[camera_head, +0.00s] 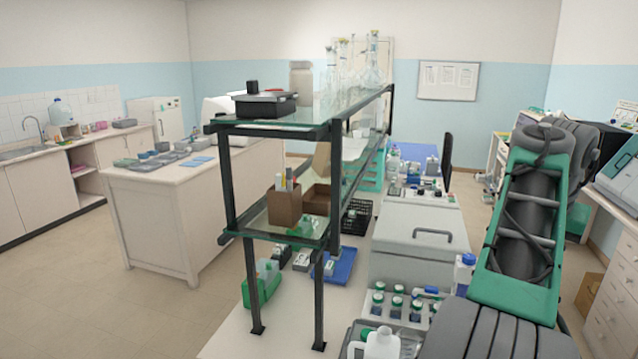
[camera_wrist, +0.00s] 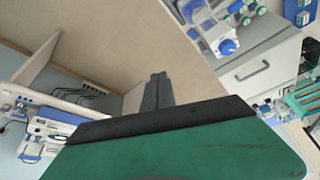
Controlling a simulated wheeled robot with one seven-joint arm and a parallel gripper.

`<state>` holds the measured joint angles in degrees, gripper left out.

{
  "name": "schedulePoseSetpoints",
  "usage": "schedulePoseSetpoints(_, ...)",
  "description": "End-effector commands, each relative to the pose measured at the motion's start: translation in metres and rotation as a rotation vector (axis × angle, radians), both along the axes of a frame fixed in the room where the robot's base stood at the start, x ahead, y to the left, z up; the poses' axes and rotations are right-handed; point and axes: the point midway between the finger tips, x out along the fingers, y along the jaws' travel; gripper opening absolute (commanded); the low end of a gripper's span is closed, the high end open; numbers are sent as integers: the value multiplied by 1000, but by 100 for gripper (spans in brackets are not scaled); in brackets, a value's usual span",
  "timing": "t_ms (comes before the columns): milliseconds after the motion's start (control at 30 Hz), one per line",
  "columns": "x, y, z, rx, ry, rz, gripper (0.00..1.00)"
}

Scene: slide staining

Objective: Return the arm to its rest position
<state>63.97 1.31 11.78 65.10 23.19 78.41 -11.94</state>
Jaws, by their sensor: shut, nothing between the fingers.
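My arm (camera_head: 520,220) rises at the right of the head view, with a green and dark grey link close to the camera. Its gripper end cannot be made out there. In the wrist view my gripper (camera_wrist: 158,84) shows two grey fingers pressed together, with nothing between them. They point over the bare floor, apart from any object. The green and black body of my gripper fills the lower part of that view.
A bench with a glass shelf (camera_head: 275,236), a grey lidded box (camera_head: 420,240) and several bottles (camera_head: 397,306) stands left of my arm. Drawers (camera_head: 612,290) are at the right. Open floor (camera_head: 90,275) lies at the left. The wrist view shows a blue-capped bottle (camera_wrist: 215,32) near the bench edge.

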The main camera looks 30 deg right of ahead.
Motion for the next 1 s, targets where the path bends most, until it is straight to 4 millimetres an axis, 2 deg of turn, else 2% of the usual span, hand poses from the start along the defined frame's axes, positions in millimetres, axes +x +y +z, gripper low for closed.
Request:
schedulePoseSetpoints(33,1,1,0,1,-4,-6,0)
schedulePoseSetpoints(167,9,-17,5,-78,-29,-38,0)
schedulePoseSetpoints(367,17,-18,-41,-58,1,-12,0)
schedulePoseSetpoints(467,17,-14,-72,-28,23,2,0)
schedulePoseSetpoints(567,15,-1,-106,7,43,22,0)
schedulePoseSetpoints(667,12,19,-138,39,58,51,0)
schedulePoseSetpoints(767,23,60,-173,74,69,128,0)
schedulePoseSetpoints(867,46,123,-208,106,78,263,0)
schedulePoseSetpoints(900,55,154,-222,119,81,331,0)
schedulePoseSetpoints(967,68,202,-240,134,87,445,0)
schedulePoseSetpoints(1000,74,234,-251,141,92,524,0)
